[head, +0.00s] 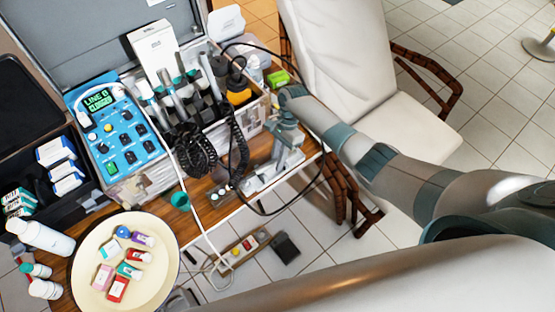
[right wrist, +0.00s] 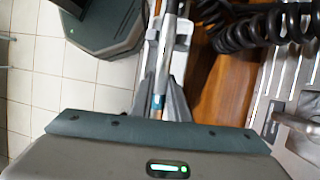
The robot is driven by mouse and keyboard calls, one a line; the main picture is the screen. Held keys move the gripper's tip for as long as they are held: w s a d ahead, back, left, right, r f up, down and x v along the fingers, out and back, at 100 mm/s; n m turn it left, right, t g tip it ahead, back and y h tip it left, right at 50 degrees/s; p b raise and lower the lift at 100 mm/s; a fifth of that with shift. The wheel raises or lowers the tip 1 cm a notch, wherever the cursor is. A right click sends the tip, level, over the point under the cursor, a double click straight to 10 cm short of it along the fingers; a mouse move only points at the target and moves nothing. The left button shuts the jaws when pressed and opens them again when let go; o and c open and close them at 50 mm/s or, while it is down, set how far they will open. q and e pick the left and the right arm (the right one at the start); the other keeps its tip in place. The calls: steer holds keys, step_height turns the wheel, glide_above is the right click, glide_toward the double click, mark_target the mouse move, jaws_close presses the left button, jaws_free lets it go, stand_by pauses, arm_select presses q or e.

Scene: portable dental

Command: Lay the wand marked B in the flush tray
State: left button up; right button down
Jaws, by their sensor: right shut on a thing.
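My right gripper (head: 283,150) reaches down at the right end of the wooden table. In the right wrist view its fingers (right wrist: 168,108) are shut on a slim metal wand (right wrist: 161,75) with a blue band. I cannot read a letter on it. A pale grey tray (head: 262,180), which looks like the flush tray, lies under the gripper at the table's front right edge. In the right wrist view the wand lies along this tray (right wrist: 153,55); I cannot tell whether it touches it. Other wands (head: 180,87) stand in the case's holder. My left gripper is out of view.
A blue control box (head: 122,135) reads "LINE B CLOSED". Black coiled hoses (head: 195,150) hang by the holder, and a thin black hose loops around my right gripper. A cream bowl (head: 90,240) with small boxes stands at left. A white chair (head: 345,60) stands behind my right arm.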

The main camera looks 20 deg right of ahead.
steer(key=shift+f+p, duration=0.1)
steer(key=shift+p, duration=0.25)
steer(key=c, duration=1.6)
jaws_free()
steer(key=shift+w+f, duration=0.1)
